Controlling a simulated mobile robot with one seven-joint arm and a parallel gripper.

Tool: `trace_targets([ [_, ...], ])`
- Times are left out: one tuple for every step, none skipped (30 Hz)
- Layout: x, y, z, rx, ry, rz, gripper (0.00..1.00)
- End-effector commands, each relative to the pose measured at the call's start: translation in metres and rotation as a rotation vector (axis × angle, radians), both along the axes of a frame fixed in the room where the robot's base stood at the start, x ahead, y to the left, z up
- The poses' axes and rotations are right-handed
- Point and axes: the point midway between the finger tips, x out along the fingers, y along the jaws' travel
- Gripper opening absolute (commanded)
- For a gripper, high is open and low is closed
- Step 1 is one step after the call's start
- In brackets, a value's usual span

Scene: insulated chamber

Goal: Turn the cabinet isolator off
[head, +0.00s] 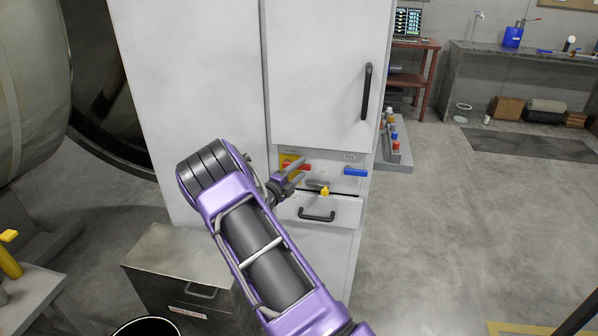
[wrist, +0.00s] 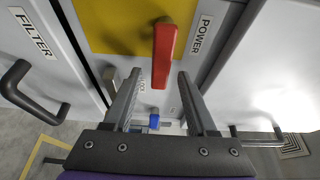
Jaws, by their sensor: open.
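The cabinet isolator is a red lever (head: 302,166) on a yellow plate (head: 287,159) on the tall white cabinet's front. In the head view the lever points right, roughly level. In the wrist view the red lever (wrist: 163,58) stands out from the yellow plate (wrist: 115,25) beside a label reading POWER (wrist: 201,34). My gripper (head: 297,177) is open at the panel, close to the lever. In the wrist view the lever's free end shows between the two fingertips of my gripper (wrist: 159,76), with a gap on each side. Whether a finger touches it cannot be told.
A blue handle (head: 355,172) sits right of the lever, and a yellow-tipped grey handle (head: 324,190) sits below. A drawer with a black pull (head: 317,216) is lower down. A door handle (head: 367,92) is above. Open floor lies to the right.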

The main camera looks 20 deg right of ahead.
Motion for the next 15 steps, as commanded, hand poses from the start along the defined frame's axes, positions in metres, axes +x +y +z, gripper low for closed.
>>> trace_targets([
  [-0.0001,0.0001,-0.0001,0.000,0.000,0.000,0.57],
  [-0.0001,0.0001,-0.0001,0.000,0.000,0.000,0.57],
  [-0.0001,0.0002,-0.0001,0.000,0.000,0.000,0.57],
  [-0.0001,0.0002,-0.0001,0.000,0.000,0.000,0.57],
  [-0.0002,0.0003,0.0000,0.000,0.000,0.000,0.52],
  [-0.0002,0.0003,-0.0001,0.000,0.000,0.000,0.45],
  [-0.0002,0.0003,0.0000,0.000,0.000,0.000,0.40],
  [-0.0002,0.0003,0.0000,0.000,0.000,0.000,0.34],
  [-0.0003,0.0003,-0.0001,0.000,0.000,0.000,0.27],
  [-0.0003,0.0003,0.0000,0.000,0.000,0.000,0.21],
  [-0.0003,0.0003,0.0000,0.000,0.000,0.000,0.16],
  [-0.0004,0.0004,0.0000,0.000,0.000,0.000,0.09],
  [-0.0004,0.0004,0.0000,0.000,0.000,0.000,0.04],
  [-0.0004,0.0004,0.0000,0.000,0.000,0.000,0.00],
  [-0.0004,0.0004,0.0000,0.000,0.000,0.000,0.00],
])
